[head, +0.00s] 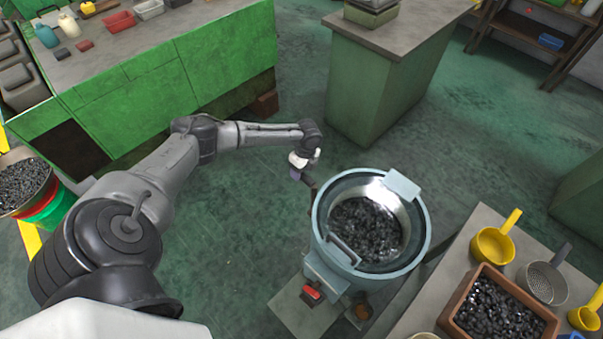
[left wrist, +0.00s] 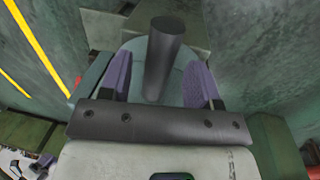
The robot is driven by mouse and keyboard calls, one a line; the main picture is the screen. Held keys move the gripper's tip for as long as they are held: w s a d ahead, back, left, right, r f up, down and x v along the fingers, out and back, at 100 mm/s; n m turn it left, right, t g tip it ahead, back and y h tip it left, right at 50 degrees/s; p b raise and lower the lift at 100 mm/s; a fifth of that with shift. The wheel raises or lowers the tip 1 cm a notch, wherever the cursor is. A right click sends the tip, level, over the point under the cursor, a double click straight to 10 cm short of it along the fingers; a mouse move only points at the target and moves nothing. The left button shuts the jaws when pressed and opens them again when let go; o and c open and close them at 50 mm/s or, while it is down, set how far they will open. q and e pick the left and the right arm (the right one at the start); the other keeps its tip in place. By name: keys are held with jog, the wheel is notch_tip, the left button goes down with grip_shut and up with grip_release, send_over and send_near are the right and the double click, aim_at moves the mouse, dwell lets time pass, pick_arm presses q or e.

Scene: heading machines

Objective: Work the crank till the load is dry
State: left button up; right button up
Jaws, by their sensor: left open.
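The round, light blue drum machine (head: 418,222) stands right of centre in the head view, with a load of dark, shiny small parts (head: 366,228) inside it. My left gripper (head: 298,173) is at the machine's left side, just outside its rim. In the left wrist view my left gripper (left wrist: 158,80) is open, its purple finger pads on either side of a dark cylindrical crank handle (left wrist: 165,50). Gaps show between the handle and both pads. In the head view, the arm and gripper mostly hide the crank. My right gripper is not in view.
A bench with yellow scoops (head: 492,244), a sieve (head: 546,283) and a brown box of dark parts (head: 503,306) stands at the right. A red switch (head: 312,293) is on the machine's front. Green cabinets (head: 150,95) stand behind at left. The floor between is clear.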

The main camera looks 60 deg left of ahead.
pick_arm(q)
jog(key=shift+s+f, duration=0.1)
jog(key=shift+f, duration=0.7)
jog(key=shift+c, duration=0.2)
grip_shut()
